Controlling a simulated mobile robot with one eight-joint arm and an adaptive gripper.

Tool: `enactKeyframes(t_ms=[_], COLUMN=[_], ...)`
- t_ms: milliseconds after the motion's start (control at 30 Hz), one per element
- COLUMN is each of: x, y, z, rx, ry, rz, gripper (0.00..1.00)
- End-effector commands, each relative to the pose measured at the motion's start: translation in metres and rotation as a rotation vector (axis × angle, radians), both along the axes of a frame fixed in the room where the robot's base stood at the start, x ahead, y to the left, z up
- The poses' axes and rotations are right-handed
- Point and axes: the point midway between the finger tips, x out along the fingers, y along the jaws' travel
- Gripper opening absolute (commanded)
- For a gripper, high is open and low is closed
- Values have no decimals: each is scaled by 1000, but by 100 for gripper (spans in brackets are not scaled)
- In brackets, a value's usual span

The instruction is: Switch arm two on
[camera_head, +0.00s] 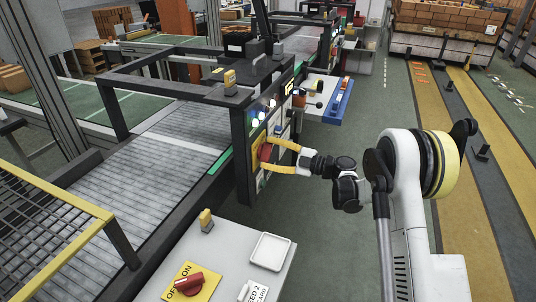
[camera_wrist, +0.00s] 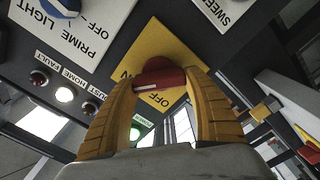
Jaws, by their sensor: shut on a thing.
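A red rotary knob (camera_wrist: 158,76) sits on a yellow plate (camera_wrist: 150,42) of the dark control panel. The plate reads OFF near the fingers, and a partly hidden label ending in N shows left of the knob. A white mark shows on the knob's lower left side. My gripper (camera_wrist: 160,80) is shut on this knob, one yellow finger on each side. In the head view my gripper (camera_head: 283,157) reaches the panel from the right, on the red knob (camera_head: 265,152). The plate's name is not readable.
PRIME LIGHT (camera_wrist: 82,30) and SWEEPER (camera_wrist: 213,5) plates flank the knob, with indicator lamps (camera_wrist: 64,95) to the left. In the head view, a bench (camera_head: 225,270) in front carries another red knob (camera_head: 188,284) on a yellow plate and a white tray (camera_head: 269,251). Floor right of the panel is open.

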Motion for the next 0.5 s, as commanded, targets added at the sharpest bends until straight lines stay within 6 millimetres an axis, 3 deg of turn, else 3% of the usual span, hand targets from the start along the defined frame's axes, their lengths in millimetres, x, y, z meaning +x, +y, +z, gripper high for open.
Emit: enactKeyframes(t_ms=[500], x=[0], y=[-1], z=[0], rx=[38], ry=[109], rz=[0], gripper=[30])
